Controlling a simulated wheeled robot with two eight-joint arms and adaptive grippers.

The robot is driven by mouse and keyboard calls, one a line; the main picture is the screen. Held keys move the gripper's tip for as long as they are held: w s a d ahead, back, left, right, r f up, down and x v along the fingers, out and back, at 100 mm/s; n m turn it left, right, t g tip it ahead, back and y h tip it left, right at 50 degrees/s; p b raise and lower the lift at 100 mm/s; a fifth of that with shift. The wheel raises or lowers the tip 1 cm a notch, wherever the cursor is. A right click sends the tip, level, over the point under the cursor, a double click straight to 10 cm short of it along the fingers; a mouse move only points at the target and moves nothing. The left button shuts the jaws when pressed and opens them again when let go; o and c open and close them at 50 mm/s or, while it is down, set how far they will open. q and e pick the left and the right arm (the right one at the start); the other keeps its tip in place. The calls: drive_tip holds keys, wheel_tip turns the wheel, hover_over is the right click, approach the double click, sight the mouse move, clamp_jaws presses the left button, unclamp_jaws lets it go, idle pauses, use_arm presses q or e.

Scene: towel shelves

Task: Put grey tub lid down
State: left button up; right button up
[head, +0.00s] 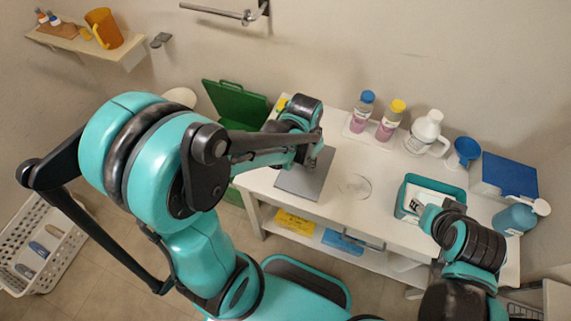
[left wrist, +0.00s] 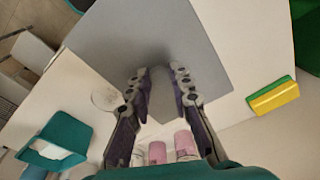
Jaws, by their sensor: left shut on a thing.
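The grey tub lid (head: 301,183) is a flat grey sheet at the left part of the white table in the head view. It also fills the upper middle of the left wrist view (left wrist: 130,35). My left gripper (left wrist: 162,75) is shut on the lid's edge, a finger to each side of a small part at that edge. In the head view my left gripper (head: 306,158) is partly hidden by its own wrist, over the far side of the lid. Whether the lid touches the table is hard to tell.
On the white table (head: 385,222) are a clear round disc (head: 354,186), a teal tub (head: 408,206), two capped bottles (head: 362,112), a white jug (head: 425,133), a blue funnel (head: 464,152) and a blue box (head: 508,177). A green bin (head: 234,103) stands left. A yellow sponge (left wrist: 273,97) lies near the lid.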

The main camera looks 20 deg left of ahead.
use_arm(q)
drive_tip(key=a+f, duration=0.1)
drive_tip(key=a, duration=0.1)
drive_tip(key=w+a+f+b, duration=0.1)
drive_tip(key=a+f, duration=0.2)
drive_tip(key=a, duration=0.1)
drive_tip(key=shift+w+a+f+b, duration=0.15)
drive_tip(key=shift+w+a+b, duration=0.05)
drive_tip(key=shift+a+b, duration=0.2)
drive_tip(key=shift+d+f+b, duration=0.1)
drive_tip(key=shift+f+b, duration=0.9)
drive_tip(key=shift+f, duration=1)
drive_tip(key=shift+r, duration=0.1)
drive_tip(key=o, duration=0.9)
drive_tip(key=shift+f, duration=0.2)
drive_tip(key=shift+o, duration=0.2)
